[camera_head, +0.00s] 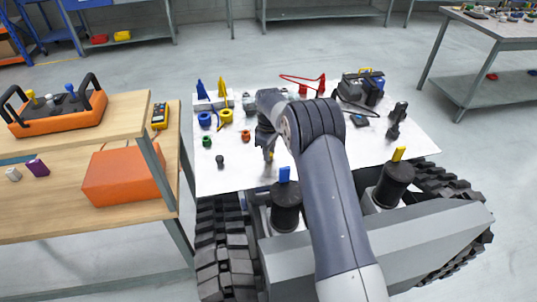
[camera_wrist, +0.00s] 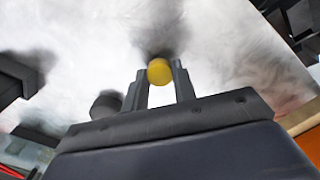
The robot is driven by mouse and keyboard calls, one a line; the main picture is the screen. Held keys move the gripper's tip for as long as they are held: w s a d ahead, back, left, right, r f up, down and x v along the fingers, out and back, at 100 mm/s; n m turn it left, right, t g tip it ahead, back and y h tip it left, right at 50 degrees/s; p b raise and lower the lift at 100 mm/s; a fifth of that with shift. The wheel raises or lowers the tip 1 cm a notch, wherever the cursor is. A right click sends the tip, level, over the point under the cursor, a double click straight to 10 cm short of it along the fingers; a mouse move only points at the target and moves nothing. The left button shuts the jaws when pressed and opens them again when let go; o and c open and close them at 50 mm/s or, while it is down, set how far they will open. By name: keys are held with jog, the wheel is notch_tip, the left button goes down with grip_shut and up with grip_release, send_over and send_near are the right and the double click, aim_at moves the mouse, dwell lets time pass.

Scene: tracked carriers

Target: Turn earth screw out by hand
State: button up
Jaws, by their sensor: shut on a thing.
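My gripper (camera_head: 268,152) hangs from my arm over the front part of the white sheet on the tracked carrier. In the wrist view my gripper (camera_wrist: 160,82) has its two dark fingers shut on a small round yellow piece (camera_wrist: 159,70), perhaps the head of the earth screw. In the head view only a speck of yellow shows at the fingertips. The shank of the yellow piece is hidden, so I cannot tell whether it sits in a thread or is free.
The white sheet (camera_head: 228,177) bears blue and yellow cones (camera_head: 222,87), coloured rings and dark tools (camera_head: 395,122). Black posts with a blue tab (camera_head: 286,200) and a yellow tab (camera_head: 393,183) stand in front. A wooden bench (camera_head: 60,215) with an orange box (camera_head: 125,174) is left.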

jog(key=n, duration=0.9)
jog(key=shift+n, duration=0.4)
jog(key=n, duration=0.5)
jog(key=o, duration=0.4)
jog(key=shift+n, duration=0.7)
jog(key=o, duration=0.5)
